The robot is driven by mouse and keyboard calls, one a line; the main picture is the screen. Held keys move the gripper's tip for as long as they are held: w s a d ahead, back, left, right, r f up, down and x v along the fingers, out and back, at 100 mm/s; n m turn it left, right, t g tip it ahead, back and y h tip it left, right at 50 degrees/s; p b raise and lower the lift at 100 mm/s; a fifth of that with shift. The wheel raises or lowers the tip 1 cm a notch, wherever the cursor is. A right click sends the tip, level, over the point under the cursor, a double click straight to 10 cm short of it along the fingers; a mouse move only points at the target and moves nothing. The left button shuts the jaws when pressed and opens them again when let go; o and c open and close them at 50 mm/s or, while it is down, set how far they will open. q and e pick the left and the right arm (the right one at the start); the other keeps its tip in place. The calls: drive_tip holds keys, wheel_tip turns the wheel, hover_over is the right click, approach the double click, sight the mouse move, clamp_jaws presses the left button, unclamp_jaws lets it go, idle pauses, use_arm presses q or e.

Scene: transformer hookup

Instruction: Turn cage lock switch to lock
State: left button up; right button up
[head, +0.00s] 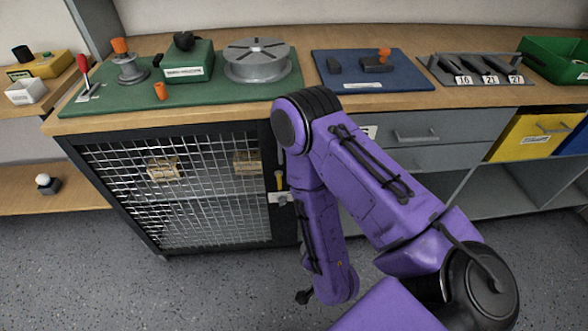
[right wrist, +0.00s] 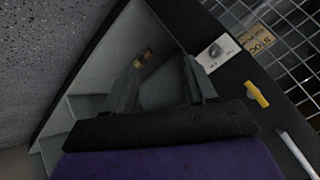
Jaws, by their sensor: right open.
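The cage lock switch (right wrist: 217,51) looks like a small grey knob on a white plate on the cage's dark frame. It also shows in the head view (head: 281,198), just left of my right arm; its setting is too small to read. A yellow handle (right wrist: 257,95) sits on the same frame, also visible in the head view (head: 279,181). My right gripper (right wrist: 164,62) is open and empty, its fingers beside the plate and apart from the knob. In the head view its fingers cannot be made out. My left gripper is not in view.
The mesh cage door (head: 180,190) is closed under the bench, with labelled boxes (head: 163,168) behind it. A green mat (head: 120,97) with a spool and tools and a blue mat (head: 410,78) lie on top. Grey drawers (head: 415,135) and open shelves stand to the right.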

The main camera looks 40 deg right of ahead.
drive_tip(key=w+a+f+m+t+h+b, duration=0.1)
drive_tip(key=w+a+f+m+t+b, duration=0.1)
drive_tip(key=w+f+m+t+b, duration=0.4)
drive_tip(key=m+t+h+b, duration=0.2)
drive_tip(key=m+h+b, duration=0.2)
drive_tip(key=m+b, duration=1.1)
approach(283, 204)
drive_tip(key=shift+n, duration=0.3)
drive_tip(key=b+x, duration=0.1)
drive_tip(key=x, duration=0.8)
drive_tip(key=shift+w+a+f, duration=0.1)
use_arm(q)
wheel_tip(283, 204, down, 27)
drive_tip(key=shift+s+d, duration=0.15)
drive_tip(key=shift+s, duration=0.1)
use_arm(e)
clamp_jaws()
